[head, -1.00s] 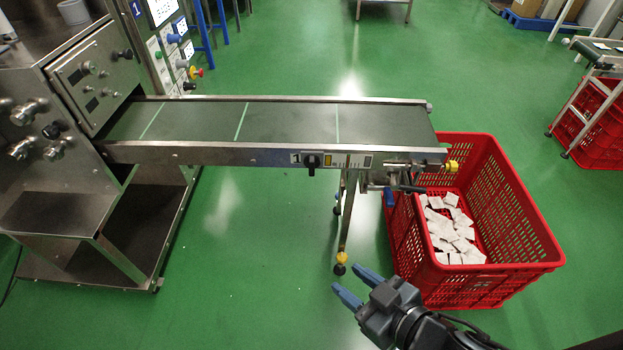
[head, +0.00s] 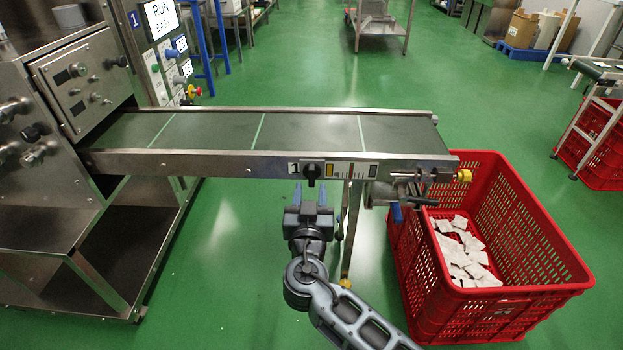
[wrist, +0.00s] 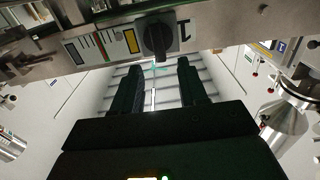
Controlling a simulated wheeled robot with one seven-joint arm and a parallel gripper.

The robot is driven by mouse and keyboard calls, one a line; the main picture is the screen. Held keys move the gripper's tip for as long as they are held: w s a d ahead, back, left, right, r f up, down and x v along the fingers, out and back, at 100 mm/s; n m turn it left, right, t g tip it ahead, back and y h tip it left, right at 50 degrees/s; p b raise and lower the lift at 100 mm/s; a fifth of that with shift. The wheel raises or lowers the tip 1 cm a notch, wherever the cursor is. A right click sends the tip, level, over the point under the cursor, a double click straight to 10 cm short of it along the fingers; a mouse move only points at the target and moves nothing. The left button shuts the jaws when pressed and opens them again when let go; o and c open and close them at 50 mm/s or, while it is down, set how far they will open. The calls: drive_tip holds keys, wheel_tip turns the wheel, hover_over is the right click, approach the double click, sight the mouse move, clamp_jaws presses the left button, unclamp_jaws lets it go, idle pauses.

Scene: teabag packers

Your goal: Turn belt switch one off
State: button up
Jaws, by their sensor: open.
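The belt switch, a black rotary knob (head: 312,171) on a light plate marked "1", sits on the front rail of the conveyor (head: 215,163). In the wrist view the knob (wrist: 157,38) shows at top centre, just beyond the fingertips. My gripper (head: 308,192) is open and empty, a little below the knob and pointing up at it. In the wrist view my gripper's two fingers (wrist: 160,72) stand apart on either side of the line to the knob. I see no contact with the knob. The green belt (head: 300,131) runs along the conveyor's top.
A red crate (head: 510,295) with several white teabags (head: 465,250) stands at the conveyor's right end. A yellow-tipped knob (head: 463,176) and a blue handle (head: 397,213) jut out there. A steel machine (head: 75,85) with a control panel is on the left.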

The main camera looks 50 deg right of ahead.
sight(311, 175)
drive_tip(key=x, duration=0.6)
clamp_jaws()
idle(0.3)
